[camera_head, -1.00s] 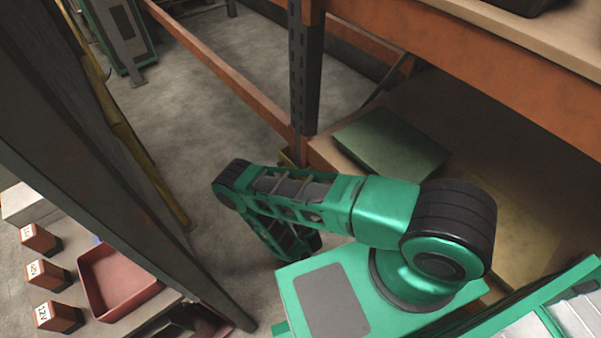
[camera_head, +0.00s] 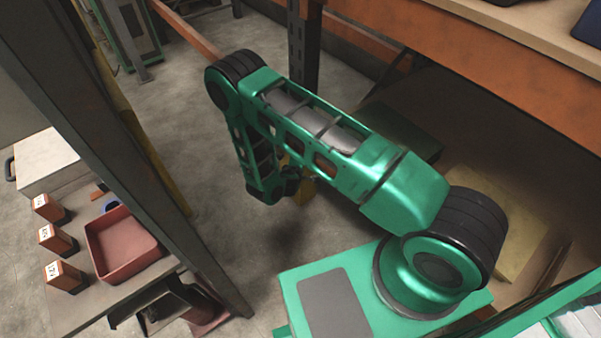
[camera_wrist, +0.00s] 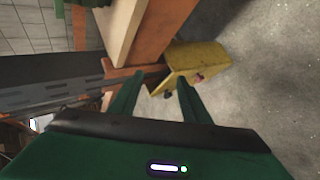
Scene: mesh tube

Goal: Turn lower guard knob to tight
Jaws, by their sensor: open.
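No guard knob can be made out for certain in either view. In the wrist view, a yellow guard (camera_wrist: 195,62) stands at the foot of the rack, with small dark and reddish parts on its face, too small to identify. My gripper (camera_wrist: 155,82) is open, its two green fingers apart with nothing between them, and points toward the yellow guard from a distance. In the head view my green arm is raised and bent over the floor. A small yellow piece (camera_head: 305,190) shows beside its wrist end; most of it is hidden.
An orange and grey rack (camera_head: 304,50) stands behind my arm, with a wooden shelf at right. At left, a dark post (camera_head: 100,130) rises before a bench with a red tray (camera_head: 125,243) and several orange-and-black boxes (camera_head: 57,239). Concrete floor between is clear.

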